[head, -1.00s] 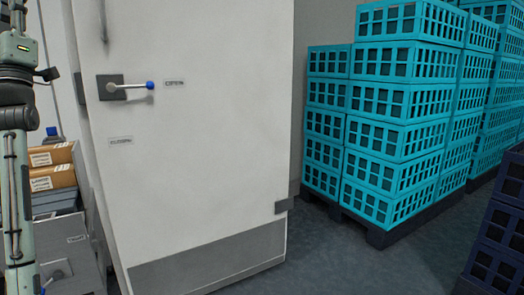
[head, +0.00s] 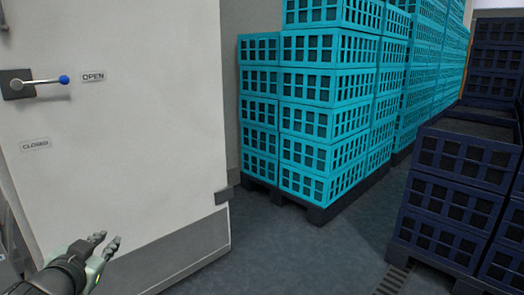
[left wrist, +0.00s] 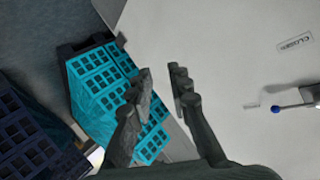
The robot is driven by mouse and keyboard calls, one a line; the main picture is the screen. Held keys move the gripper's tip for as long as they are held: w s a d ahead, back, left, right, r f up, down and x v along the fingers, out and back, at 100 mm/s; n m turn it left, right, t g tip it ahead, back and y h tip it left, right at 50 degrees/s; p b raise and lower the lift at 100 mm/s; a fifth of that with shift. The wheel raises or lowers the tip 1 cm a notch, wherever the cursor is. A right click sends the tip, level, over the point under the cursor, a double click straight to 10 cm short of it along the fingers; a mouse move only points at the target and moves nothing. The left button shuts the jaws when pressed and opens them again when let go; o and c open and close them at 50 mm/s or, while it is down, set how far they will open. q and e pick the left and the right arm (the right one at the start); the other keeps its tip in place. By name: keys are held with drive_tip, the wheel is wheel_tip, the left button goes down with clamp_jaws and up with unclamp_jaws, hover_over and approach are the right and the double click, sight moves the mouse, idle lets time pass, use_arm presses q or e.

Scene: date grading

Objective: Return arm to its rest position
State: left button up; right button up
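My left gripper (head: 107,245) is low at the left of the head view, in front of the lower part of a white door (head: 120,130). Its fingers are apart with nothing between them. In the left wrist view the same gripper (left wrist: 160,85) shows two dark, spread fingers, with the door and turquoise crates beyond. The door's lever handle (head: 40,84) with a blue knob points right, near the OPEN label (head: 93,76). A CLOSED label (head: 34,145) is lower down. My right gripper is not in view.
Turquoise crates (head: 305,125) stand stacked on a dark pallet (head: 320,212) right of the door. Dark blue crates (head: 450,200) are stacked at the right. Grey floor (head: 290,255) lies open between them, with a drain grate (head: 395,279) at the front.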

use_arm(q)
drive_tip(key=s+d+f+m+g, duration=0.2)
drive_tip(key=s+d+f+g, duration=0.15)
drive_tip(key=s+f, duration=0.55)
drive_tip(key=s+d+f+m+g, duration=0.2)
drive_tip(key=s+d+f+g, duration=0.15)
drive_tip(key=s+f, duration=0.5)
drive_tip(key=s+d+n+h, duration=0.2)
drive_tip(key=s+d+n, duration=0.15)
drive_tip(key=d, duration=0.45)
drive_tip(key=a+f+g+p, duration=0.1)
drive_tip(key=f+g+p, duration=0.1)
drive_tip(key=f, duration=0.4)
drive_tip(key=s+a+f+n+g+p, duration=0.1)
drive_tip(key=a+f+p, duration=0.1)
drive_tip(key=f, duration=0.4)
drive_tip(key=shift+s+a+g+p, duration=0.15)
drive_tip(key=shift+a+g+p, duration=0.2)
drive_tip(key=shift+p, duration=0.35)
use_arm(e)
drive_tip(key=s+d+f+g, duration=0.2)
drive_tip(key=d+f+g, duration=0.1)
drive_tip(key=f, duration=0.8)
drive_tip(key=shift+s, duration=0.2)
